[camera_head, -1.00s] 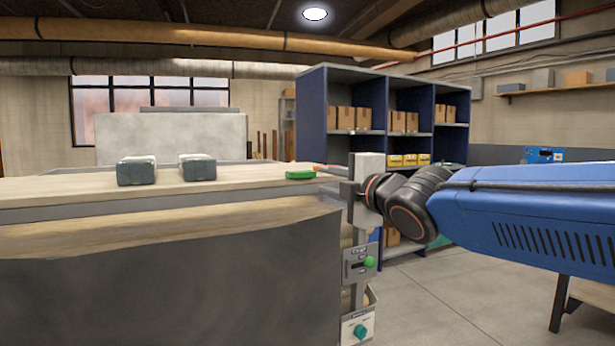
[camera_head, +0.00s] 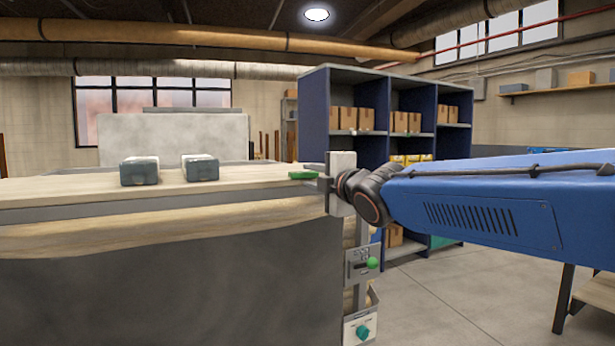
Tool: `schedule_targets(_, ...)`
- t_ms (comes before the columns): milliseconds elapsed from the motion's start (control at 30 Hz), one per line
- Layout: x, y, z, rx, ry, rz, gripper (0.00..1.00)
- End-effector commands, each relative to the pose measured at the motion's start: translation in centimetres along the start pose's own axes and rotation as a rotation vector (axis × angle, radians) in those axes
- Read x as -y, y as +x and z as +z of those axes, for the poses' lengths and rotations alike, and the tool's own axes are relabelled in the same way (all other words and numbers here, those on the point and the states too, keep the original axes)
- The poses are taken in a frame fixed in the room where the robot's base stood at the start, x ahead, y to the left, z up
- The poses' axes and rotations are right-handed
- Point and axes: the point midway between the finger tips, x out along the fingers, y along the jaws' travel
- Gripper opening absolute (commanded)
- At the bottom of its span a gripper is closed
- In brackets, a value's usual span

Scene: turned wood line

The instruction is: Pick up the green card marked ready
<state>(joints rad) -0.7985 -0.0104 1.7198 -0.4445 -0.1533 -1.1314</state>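A small flat green card (camera_head: 302,175) lies at the right end of the pale wooden bench top (camera_head: 255,178). Any marking on it is too small to read. My gripper (camera_head: 319,176) is at the card's right end, its fingers pointing left toward it. The fingers look apart, one beyond the card's right end and one nearer to me. I cannot tell whether either finger touches the card. The card appears to rest on the bench.
Two grey blocks (camera_head: 139,171) (camera_head: 200,167) stand on the bench to the left. A control box with a green knob (camera_head: 373,263) and another with a teal knob (camera_head: 362,332) are below my gripper. A blue shelf unit (camera_head: 313,115) holds boxes behind.

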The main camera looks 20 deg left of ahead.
Motion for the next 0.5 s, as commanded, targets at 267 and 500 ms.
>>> schedule_targets(267, 0.01, 0.88, 0.00, 0.000, 0.000, 0.000, 0.25)
schedule_targets(500, 0.01, 0.87, 0.00, 0.000, 0.000, 0.000, 0.21)
